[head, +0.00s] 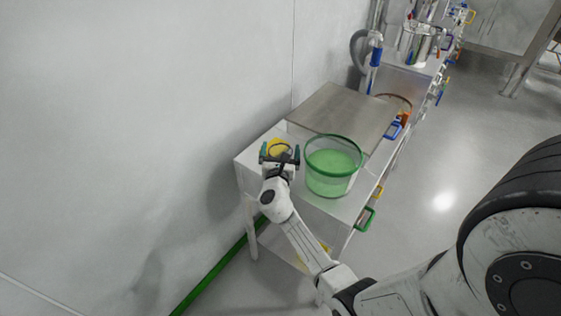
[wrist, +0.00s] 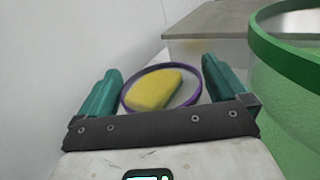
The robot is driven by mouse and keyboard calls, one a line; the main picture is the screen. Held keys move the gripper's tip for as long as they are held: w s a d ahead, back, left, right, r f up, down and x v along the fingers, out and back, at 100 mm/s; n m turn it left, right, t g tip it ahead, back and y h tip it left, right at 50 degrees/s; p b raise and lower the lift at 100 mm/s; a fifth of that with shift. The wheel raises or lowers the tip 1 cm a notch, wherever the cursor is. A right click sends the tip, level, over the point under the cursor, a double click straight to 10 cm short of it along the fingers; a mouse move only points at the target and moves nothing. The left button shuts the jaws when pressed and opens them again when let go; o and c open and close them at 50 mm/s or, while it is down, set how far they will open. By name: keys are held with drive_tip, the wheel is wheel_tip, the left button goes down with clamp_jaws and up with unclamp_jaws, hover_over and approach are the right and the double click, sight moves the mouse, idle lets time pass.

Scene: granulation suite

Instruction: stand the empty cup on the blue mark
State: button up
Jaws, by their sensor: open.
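A round vessel with a purple rim (wrist: 188,94) shows between the fingers in the wrist view; it may be the cup. A yellow shape (wrist: 155,89) shows inside its rim, and I cannot tell whether it lies in the vessel or shows through it. In the head view yellow (head: 278,146) shows at the gripper, on the table's near left end. My gripper (head: 280,153) is open, its teal fingers (wrist: 163,75) on either side of the rim, with no clear contact. I cannot make out a blue mark in either view.
A large clear tub with a green rim (head: 333,167) and green contents stands close right of my gripper. A wall (head: 150,110) is at the left. Blue (head: 393,129) and green handles (head: 366,219) stick out at the right edge.

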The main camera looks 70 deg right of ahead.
drive_tip(key=shift+w+d, duration=0.1)
drive_tip(key=shift+d, duration=0.2)
drive_tip(key=shift+c, duration=0.3)
drive_tip(key=c, duration=1)
drive_tip(key=shift+r, duration=0.15)
